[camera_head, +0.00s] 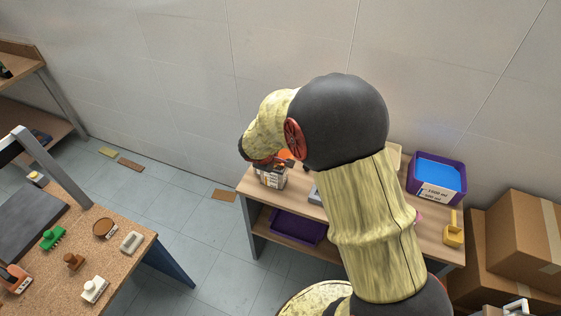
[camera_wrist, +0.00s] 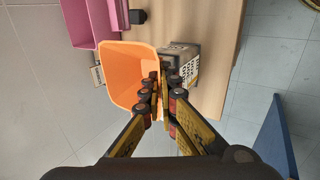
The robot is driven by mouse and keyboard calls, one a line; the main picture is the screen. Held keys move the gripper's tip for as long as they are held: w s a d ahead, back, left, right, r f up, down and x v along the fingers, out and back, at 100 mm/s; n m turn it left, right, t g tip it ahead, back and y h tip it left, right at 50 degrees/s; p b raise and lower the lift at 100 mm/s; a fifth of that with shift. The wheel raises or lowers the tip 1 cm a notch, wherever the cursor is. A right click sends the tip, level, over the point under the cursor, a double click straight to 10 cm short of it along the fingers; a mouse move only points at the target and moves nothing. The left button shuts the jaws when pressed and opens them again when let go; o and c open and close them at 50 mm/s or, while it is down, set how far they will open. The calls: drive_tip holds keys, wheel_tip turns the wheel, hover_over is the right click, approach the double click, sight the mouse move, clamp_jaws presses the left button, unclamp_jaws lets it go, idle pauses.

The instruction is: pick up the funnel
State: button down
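I cannot pick out a clear funnel shape in either view. In the wrist view an orange, open, tapering vessel (camera_wrist: 122,62) with a squared rim lies just left of my gripper (camera_wrist: 163,84); I cannot tell whether it is a funnel or a bin. A bit of orange also shows in the head view (camera_head: 285,155), beside my wrist. My fingertips are close together at the vessel's right edge, overlapping it in the picture. Whether they are shut, or pinch its wall, is unclear. My arm hides much of the bench in the head view.
A grey box with a printed label (camera_wrist: 182,62) stands just right of the fingertips, on the wooden bench (camera_wrist: 218,55). A pink bin (camera_wrist: 92,22) is beyond the orange vessel. A purple bin with blue contents (camera_head: 438,175) and a yellow object (camera_head: 453,232) are farther right.

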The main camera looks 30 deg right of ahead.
drive_tip(key=shift+r, duration=0.1)
idle(0.3)
drive_tip(key=shift+r+p, duration=0.3)
drive_tip(key=shift+r, duration=0.35)
wheel_tip(320, 180, up, 3)
drive_tip(key=shift+s+a+f+p, duration=0.15)
drive_tip(key=shift+f+p, duration=0.05)
drive_tip(key=shift+p, duration=0.25)
drive_tip(key=s+a+r+p, duration=0.2)
drive_tip(key=s+a+r, duration=0.5)
drive_tip(key=s+r, duration=0.2)
drive_tip(key=s, duration=0.2)
drive_tip(key=shift+s, duration=0.4)
